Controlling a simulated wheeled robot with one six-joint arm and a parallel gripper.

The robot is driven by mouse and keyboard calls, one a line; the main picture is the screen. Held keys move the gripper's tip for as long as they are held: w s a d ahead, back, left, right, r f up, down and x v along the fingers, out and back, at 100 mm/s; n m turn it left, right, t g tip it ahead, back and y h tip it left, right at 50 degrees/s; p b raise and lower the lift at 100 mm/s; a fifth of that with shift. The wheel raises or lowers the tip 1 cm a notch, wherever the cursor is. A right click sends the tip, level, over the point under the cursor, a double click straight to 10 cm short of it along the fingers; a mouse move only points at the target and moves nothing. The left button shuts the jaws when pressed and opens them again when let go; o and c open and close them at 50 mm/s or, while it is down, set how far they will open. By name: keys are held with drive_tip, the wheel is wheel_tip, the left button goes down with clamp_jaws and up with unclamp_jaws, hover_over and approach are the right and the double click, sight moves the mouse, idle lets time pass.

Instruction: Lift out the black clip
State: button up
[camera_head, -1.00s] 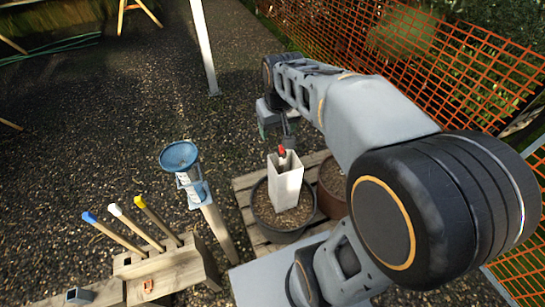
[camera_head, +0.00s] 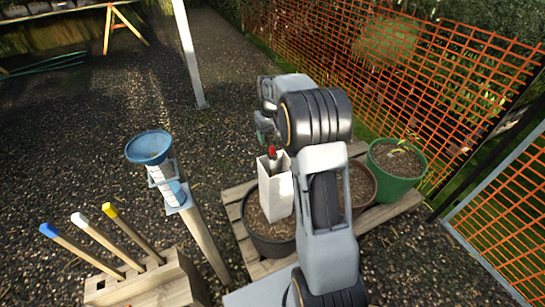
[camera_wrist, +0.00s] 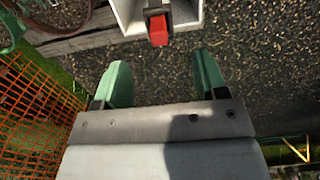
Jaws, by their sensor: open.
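A white square tube (camera_head: 275,190) stands upright in a dark pot of soil. A red-ended piece (camera_head: 272,151) sticks up at its mouth. In the wrist view the red end (camera_wrist: 158,30) joins a dark part (camera_wrist: 157,11) at the tube's opening (camera_wrist: 128,18). I cannot tell whether this dark part is the black clip; the tube's inside is mostly hidden. My gripper (camera_wrist: 163,80) is open and empty, its two green fingers apart, with the red end ahead of the gap between them. In the head view my gripper (camera_head: 264,130) is close to the tube's top, partly hidden by my arm.
The dark pot (camera_head: 262,238), a brown pot and a green pot (camera_head: 398,168) stand on a wooden pallet (camera_head: 237,208). A post with a blue funnel (camera_head: 149,147) and a wooden block with coloured stakes (camera_head: 135,285) stand left. Orange mesh fencing (camera_head: 370,70) runs behind.

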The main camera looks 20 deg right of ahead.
sight(272, 150)
drive_tip(key=shift+s+f+b, duration=0.2)
drive_tip(key=shift+f+b, duration=0.15)
drive_tip(key=shift+f, duration=1.45)
drive_tip(key=shift+s+f+b, duration=0.15)
drive_tip(key=shift+f+b, duration=0.15)
drive_tip(key=shift+f, duration=1.5)
drive_tip(key=c, duration=1)
